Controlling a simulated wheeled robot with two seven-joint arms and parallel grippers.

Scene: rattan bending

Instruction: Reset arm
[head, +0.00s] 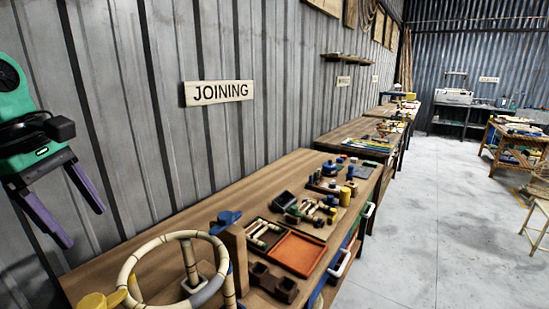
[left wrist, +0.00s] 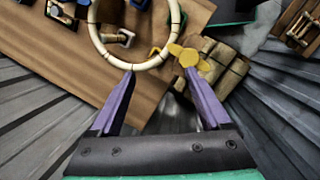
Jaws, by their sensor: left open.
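My left gripper (head: 75,208) shows at the left of the head view, raised in front of the grey metal wall. Its two purple fingers are spread apart with nothing between them. In the left wrist view the open gripper (left wrist: 162,95) shows from behind, its fingers reaching toward the bench edge. A pale rattan ring (head: 147,242) stands at the front of the bench, held by a wooden fixture (head: 234,257). The ring also shows in the left wrist view (left wrist: 107,52), beyond the fingertips; I cannot tell whether they touch. My right gripper is in neither view.
The wooden bench (head: 190,216) runs along the wall. An orange tray (head: 298,252), a dark block (head: 273,283) and several small parts lie on it. A yellow knob (head: 103,300) is at the front left. More benches stand farther back, and the grey floor (head: 440,190) at right is open.

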